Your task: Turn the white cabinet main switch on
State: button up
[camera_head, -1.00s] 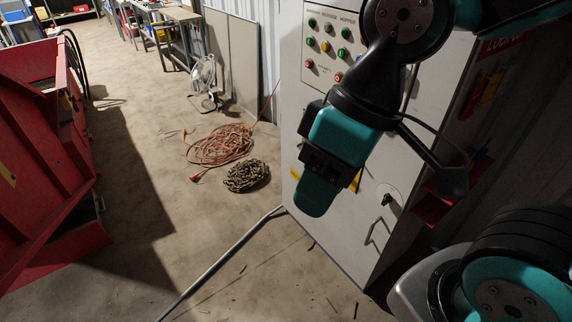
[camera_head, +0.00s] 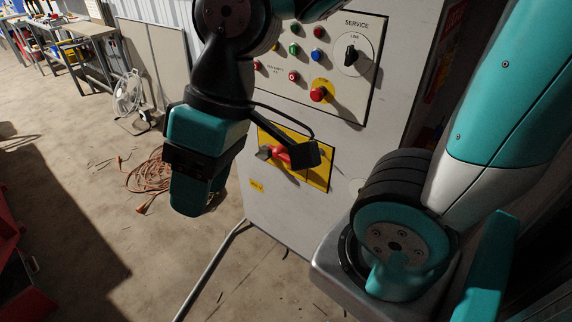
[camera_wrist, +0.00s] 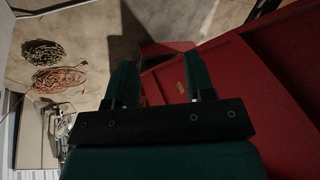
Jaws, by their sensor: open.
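The white cabinet (camera_head: 270,208) stands in the middle of the head view. Its main switch looks to be the red handle (camera_head: 281,155) on a yellow plate (camera_head: 318,174), low on the front; my wrist camera arm partly covers it. The handle lies roughly sideways, but I cannot read its markings. My gripper (camera_head: 188,208) hangs in front of and left of the cabinet, pointing down, apart from the switch. In the wrist view my gripper (camera_wrist: 158,84) has its two fingers spread with nothing between them. The cabinet's front is not clearly in the wrist view.
Buttons and a black rotary knob (camera_head: 351,54) sit on the panel above the switch, with a red stop button (camera_head: 318,95). A pipe (camera_head: 208,272) lies on the floor by the cabinet. An orange cable coil (camera_head: 150,172) lies left. A red container (camera_wrist: 245,80) fills the wrist view's right.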

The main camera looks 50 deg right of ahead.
jog(key=w+d+f+m+t+y+b, duration=0.1)
jog(key=w+d+f+m+t+b, duration=0.5)
jog(key=f+b, duration=0.75)
jog(key=w+d+f+m+t+b, duration=0.3)
jog(key=w+d+f+m+b, duration=0.4)
jog(key=f+b, duration=0.6)
jog(key=s+d+f+m+t+h+b, duration=0.2)
jog(key=d+f+m+t+h+b, duration=0.35)
jog(key=d+b, duration=0.7)
jog(key=s+d+f+m+t+h+b, duration=0.2)
jog(key=d+f+m+h+b, duration=0.4)
jog(key=d+f+m+b, duration=0.5)
jog(key=n+p, duration=0.2)
jog(key=p, duration=0.5)
send_near(282, 154)
jog(key=w+d, duration=0.1)
jog(key=w, duration=0.1)
jog(key=w+d+f, duration=0.1)
jog(key=w+d, duration=0.1)
jog(key=shift+w+d+f, duration=0.1)
jog(key=shift+w, duration=0.1)
